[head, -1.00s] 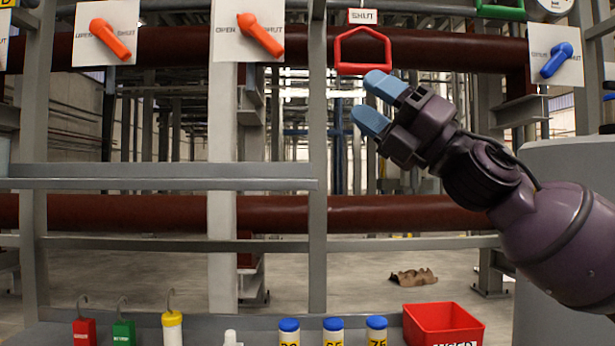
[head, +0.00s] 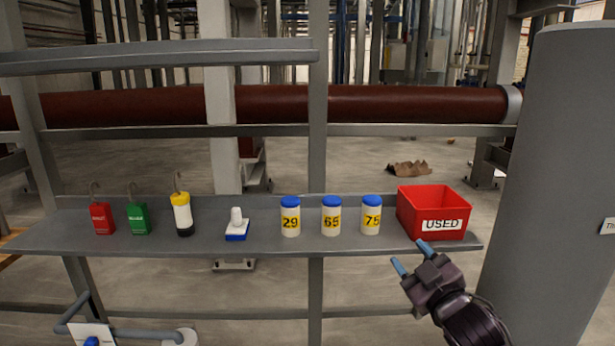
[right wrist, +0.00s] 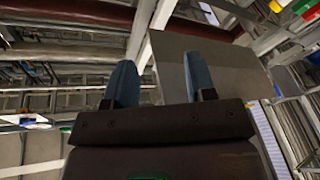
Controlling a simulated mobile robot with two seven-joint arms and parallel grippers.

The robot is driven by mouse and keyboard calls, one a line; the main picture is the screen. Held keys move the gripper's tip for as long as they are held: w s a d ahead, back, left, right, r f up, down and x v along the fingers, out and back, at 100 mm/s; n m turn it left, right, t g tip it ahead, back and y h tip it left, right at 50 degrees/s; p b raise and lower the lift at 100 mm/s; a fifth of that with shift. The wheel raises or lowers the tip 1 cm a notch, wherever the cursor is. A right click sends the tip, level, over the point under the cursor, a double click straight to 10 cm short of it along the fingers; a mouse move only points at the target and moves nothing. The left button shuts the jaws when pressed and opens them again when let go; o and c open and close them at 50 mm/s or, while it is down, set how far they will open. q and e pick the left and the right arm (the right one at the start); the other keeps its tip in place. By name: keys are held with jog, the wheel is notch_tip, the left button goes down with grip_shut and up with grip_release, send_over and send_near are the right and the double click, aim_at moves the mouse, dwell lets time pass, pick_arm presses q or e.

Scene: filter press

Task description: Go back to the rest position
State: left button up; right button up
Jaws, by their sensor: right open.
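My right gripper (head: 408,257) is in the lower right of the head view, in front of and below the shelf's right end. Its two blue fingers are apart with nothing between them. The fingers also show apart and empty in the right wrist view (right wrist: 158,85). The upper finger's tip lies just below the red USED bin (head: 405,213) in the picture; I cannot tell the gap in depth. My left gripper is not in view.
The grey shelf (head: 265,243) holds a red tag (head: 102,218), a green tag (head: 138,218), a yellow-capped hooked cylinder (head: 182,215), a blue-and-white item (head: 236,228) and jars 29 (head: 290,220), 65 (head: 331,220) and 75 (head: 371,218). A large grey column (head: 560,170) stands at right.

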jog(key=s+d+f+m+g+h, duration=0.25)
jog(key=s+f, duration=0.35)
jog(key=f, duration=0.3)
jog(key=s+d+f+m+g+h, duration=0.1)
jog(key=s+d+f+m, duration=0.3)
jog(key=f, duration=0.6)
jog(key=s+f+m+g+h, duration=0.1)
jog(key=s+f+g, duration=0.1)
jog(key=s+f, duration=0.5)
jog(key=s+d+f+m+g+h, duration=0.1)
jog(key=s+f+g+h, duration=0.1)
jog(key=s+f, duration=0.6)
jog(key=s, duration=0.6)
jog(key=shift+s, duration=0.15)
jog(key=shift+d+m, duration=0.1)
jog(key=shift+m, duration=0.15)
jog(key=shift+c, duration=0.8)
